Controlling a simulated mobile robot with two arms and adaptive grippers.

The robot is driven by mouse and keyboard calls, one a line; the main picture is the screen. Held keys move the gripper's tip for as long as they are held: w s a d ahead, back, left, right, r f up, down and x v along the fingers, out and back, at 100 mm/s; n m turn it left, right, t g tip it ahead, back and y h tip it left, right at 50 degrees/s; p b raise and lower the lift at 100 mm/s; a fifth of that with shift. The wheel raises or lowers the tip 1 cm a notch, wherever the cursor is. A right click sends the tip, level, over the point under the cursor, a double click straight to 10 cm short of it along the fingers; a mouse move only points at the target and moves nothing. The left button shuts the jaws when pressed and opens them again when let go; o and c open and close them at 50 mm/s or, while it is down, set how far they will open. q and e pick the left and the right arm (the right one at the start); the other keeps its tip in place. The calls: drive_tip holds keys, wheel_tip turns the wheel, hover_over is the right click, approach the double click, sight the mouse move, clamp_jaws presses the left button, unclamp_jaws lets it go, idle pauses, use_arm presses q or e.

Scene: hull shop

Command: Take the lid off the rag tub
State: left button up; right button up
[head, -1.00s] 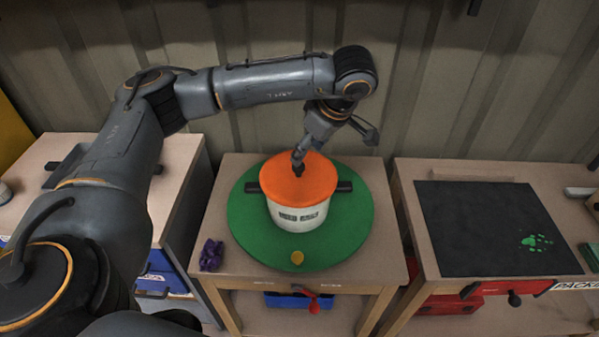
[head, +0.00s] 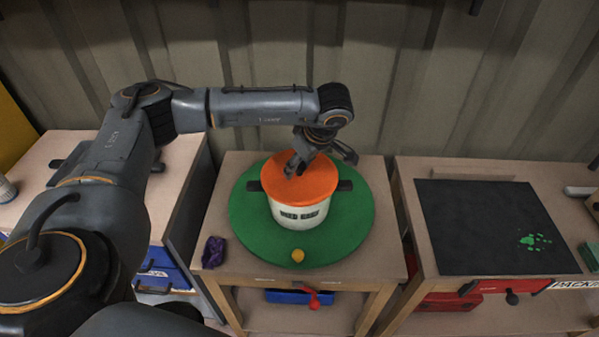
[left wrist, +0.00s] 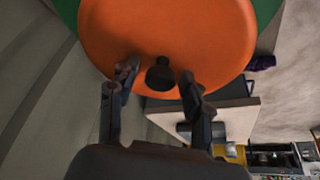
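The rag tub (head: 299,211) is white with black side handles. It stands upright on a round green mat. Its orange lid (head: 318,183) sits on top and fills much of the left wrist view (left wrist: 215,35). The lid's black knob (left wrist: 160,76) shows in the left wrist view. My left gripper (head: 296,169) is over the lid at the knob, which it largely hides in the head view. In the left wrist view its fingers (left wrist: 158,80) are apart, one on each side of the knob, with gaps visible. My right gripper is not in view.
The green mat (head: 347,222) lies on a wooden workbench (head: 232,166). A yellow knob-like object (head: 298,255) is at the mat's front, and a purple rag (head: 213,252) lies left of it. A bench with a black mat (head: 475,225) stands right. A corrugated wall is behind.

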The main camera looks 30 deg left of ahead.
use_arm(q)
clamp_jaws()
